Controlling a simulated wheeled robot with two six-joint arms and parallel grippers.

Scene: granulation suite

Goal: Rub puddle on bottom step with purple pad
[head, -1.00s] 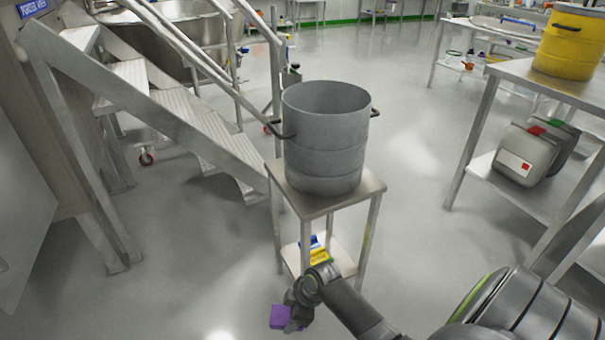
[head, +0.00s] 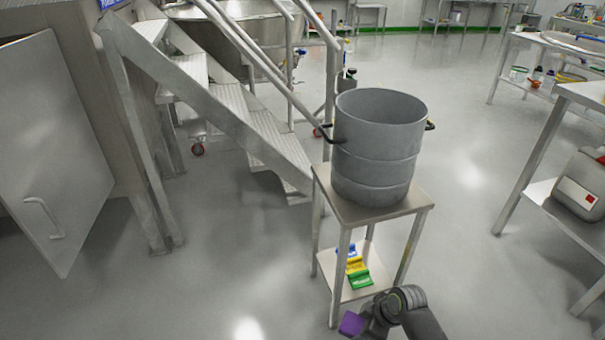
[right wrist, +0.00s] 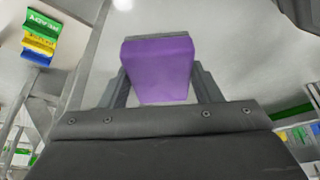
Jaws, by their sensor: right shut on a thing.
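The purple pad (right wrist: 158,68) is held between the fingers of my right gripper (right wrist: 160,85) in the right wrist view. In the head view the purple pad (head: 351,324) shows at the lower edge, in front of the small stand, with my right gripper (head: 366,322) shut on it. The bottom step (head: 294,176) of the metal stairs is up and left of the gripper, partly behind the side rail. I cannot make out a puddle on it. My left gripper is not in view.
A small steel stand (head: 352,212) carries a big grey drum (head: 378,150) between my right arm and the stairs. Its lower shelf holds blue, yellow and green items (head: 355,267). A steel table (head: 540,190) stands right. Floor at left centre is clear.

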